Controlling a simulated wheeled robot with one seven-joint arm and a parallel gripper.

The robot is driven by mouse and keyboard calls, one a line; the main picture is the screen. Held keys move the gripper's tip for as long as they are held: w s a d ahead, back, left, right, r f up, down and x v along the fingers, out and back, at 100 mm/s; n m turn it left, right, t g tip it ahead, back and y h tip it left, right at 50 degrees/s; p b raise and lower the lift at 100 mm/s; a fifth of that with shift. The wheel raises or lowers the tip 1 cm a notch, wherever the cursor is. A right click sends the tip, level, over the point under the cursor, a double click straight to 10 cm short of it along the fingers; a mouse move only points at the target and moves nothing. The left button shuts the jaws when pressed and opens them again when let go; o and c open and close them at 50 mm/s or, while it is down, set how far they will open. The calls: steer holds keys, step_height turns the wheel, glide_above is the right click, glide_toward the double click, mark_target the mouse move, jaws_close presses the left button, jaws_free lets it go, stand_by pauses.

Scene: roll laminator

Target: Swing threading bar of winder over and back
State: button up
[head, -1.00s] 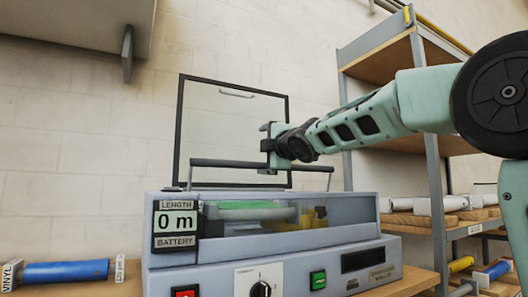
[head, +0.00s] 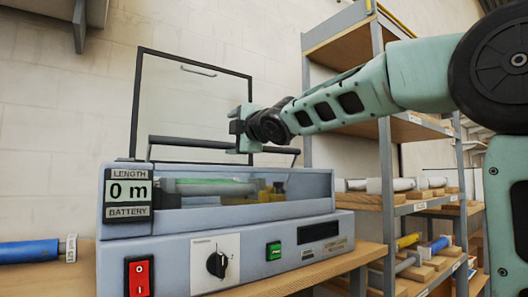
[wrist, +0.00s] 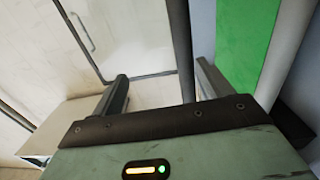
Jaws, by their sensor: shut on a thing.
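The winder (head: 215,220) is a grey machine with a clear window, a green roll (head: 205,187) inside and a display reading 0 m. Its dark threading bar (head: 190,142) stands raised above the top on two side arms, level along the machine. My gripper (head: 243,135) is at the right part of the bar, with its jaws closed around it. In the wrist view the dark bar (wrist: 181,45) runs between my two fingers (wrist: 162,88), and the green roll lies to the right. The exact finger contact is hard to see.
An upright clear panel in a black frame (head: 140,105) stands behind the winder. A shelf rack (head: 385,150) with rolls stands close on the right, behind my arm. A blue roll (head: 28,252) lies at left. A wall shelf hangs at upper left.

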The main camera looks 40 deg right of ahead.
steer(key=shift+s+r, duration=0.75)
steer(key=shift+s, duration=0.1)
steer(key=c, duration=0.4)
steer(key=s+f+b, duration=0.2)
steer(key=s, duration=0.1)
steer(key=s+f+b, duration=0.1)
steer(key=s, duration=0.1)
steer(key=shift+f+b, duration=0.15)
steer(key=shift+b, duration=0.25)
steer(key=shift+s+f+b, duration=0.1)
steer(key=shift+s+b, duration=0.3)
steer(key=shift+b, duration=0.7)
steer(key=s+b, duration=0.1)
steer(key=b, duration=0.2)
steer(key=shift+s+a+f, duration=0.1)
steer(key=shift+s+f, duration=0.05)
steer(key=shift+f, duration=0.25)
steer(key=shift+s+b, duration=0.1)
steer(key=shift+b, duration=0.65)
steer(key=b, duration=0.4)
steer(key=shift+s+f, duration=0.25)
steer(key=shift+s, duration=0.15)
steer(key=s+b, duration=0.1)
steer(key=b, duration=0.5)
steer(key=shift+s+f, duration=0.35)
steer(key=shift+f, duration=0.05)
